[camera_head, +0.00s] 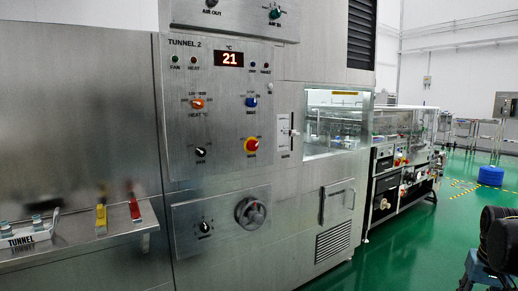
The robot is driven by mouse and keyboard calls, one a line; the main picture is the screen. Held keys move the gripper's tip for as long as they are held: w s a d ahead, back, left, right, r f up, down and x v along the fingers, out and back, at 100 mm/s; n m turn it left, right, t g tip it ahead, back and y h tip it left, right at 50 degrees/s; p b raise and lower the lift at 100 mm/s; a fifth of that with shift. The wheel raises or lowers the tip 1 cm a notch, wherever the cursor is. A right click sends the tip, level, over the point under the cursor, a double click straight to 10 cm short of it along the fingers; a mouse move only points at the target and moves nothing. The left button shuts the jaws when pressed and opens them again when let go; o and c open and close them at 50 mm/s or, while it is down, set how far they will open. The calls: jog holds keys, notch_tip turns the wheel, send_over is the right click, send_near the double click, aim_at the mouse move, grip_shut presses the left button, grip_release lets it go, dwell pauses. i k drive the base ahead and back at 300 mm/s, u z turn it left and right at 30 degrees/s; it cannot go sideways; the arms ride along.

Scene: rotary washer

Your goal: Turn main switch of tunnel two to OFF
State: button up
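The TUNNEL 2 panel (222,55) is on the steel machine front, left of centre. To the left are an orange knob (197,103) and a small black knob (200,152). A display (229,59) reads 21.
A steel shelf (75,245) with red and yellow handles juts out at the lower left. A dark object (499,238) shows at the lower right edge. Green floor (415,255) is open at the right.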

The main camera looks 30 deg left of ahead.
aim_at(251, 145)
jog(key=u, duration=0.05)
jog(key=k, duration=1.1)
jog(key=u, duration=0.45)
jog(key=i, duration=1)
